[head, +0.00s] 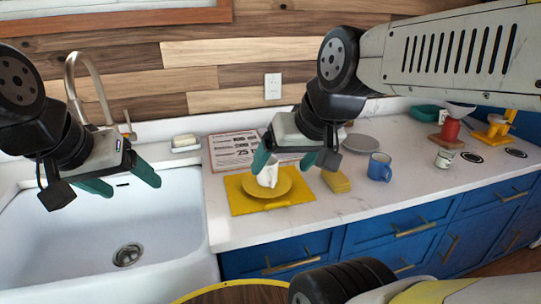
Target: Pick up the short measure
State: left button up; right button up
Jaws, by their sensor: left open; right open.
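A small, short whitish cup (444,159) stands on the counter at the right, near two dark round discs; it may be the short measure, but I cannot tell for sure. A white cup or jug (268,174) stands on a yellow plate (284,187) on a yellow mat (243,204), partly hidden by my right gripper. My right gripper (285,164) is open, fingers pointing down; in the picture it overlaps the white cup, and I cannot tell whether they touch. My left gripper (121,184) is open and empty over the sink.
A blue mug (379,167), a yellow sponge-like block (336,181) and a grey plate (361,143) are on the counter (330,217). A red holder with a funnel (451,129) and a teal bowl (425,112) stand at the back right. The white sink (60,245) is at left.

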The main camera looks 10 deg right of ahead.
aim_at(445, 157)
jog(key=z, duration=1.95)
jog(key=i+l+u, duration=0.25)
jog(key=i+l, duration=0.25)
jog(key=i, duration=0.15)
jog(key=i+l+u, duration=0.25)
jog(key=i+l, duration=0.35)
